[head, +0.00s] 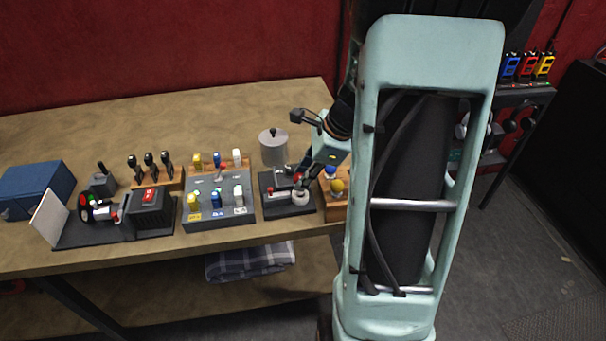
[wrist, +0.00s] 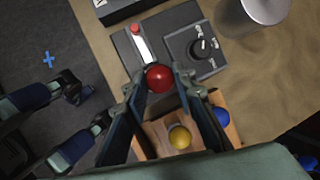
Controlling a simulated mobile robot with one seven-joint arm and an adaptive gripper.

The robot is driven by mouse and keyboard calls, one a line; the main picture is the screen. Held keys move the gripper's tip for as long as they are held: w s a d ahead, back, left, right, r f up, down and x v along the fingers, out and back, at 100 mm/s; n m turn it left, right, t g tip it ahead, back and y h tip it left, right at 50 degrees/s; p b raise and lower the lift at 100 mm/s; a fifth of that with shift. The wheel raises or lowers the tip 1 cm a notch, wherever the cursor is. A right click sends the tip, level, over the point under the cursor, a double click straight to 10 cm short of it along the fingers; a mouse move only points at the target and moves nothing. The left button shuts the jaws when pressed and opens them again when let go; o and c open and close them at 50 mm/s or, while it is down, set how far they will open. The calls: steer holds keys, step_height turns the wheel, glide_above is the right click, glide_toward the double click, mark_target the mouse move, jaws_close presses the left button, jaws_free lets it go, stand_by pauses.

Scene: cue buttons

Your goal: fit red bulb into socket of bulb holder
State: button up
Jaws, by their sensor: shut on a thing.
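The red bulb (wrist: 159,78) is held between the two fingers of my gripper (wrist: 160,84) in the wrist view. A little of the red bulb (head: 297,177) also shows in the head view. The bulb holder (head: 280,207) is a dark flat box with a red-tipped lever, a knob and a pale round socket (head: 300,197). My gripper (head: 301,180) is at the socket, with the bulb over or at it; I cannot tell whether they touch. In the wrist view the bulb holder (wrist: 168,33) lies just beyond the bulb, and the socket is hidden.
A wooden rack holds a yellow bulb (wrist: 180,137) and a blue bulb (wrist: 221,117), close under my gripper. A grey cylinder (head: 273,147) stands behind the holder. A grey switch panel (head: 218,213) stands to its left. The table's back is clear.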

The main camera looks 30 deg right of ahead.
steer(key=shift+f+b, duration=0.85)
steer(key=shift+f, duration=0.3)
stand_by(0.8)
stand_by(0.3)
steer(key=o, duration=1)
steer(key=shift+o, duration=0.9)
steer(key=shift+r+p, duration=3.2)
steer(key=shift+r, duration=0.35)
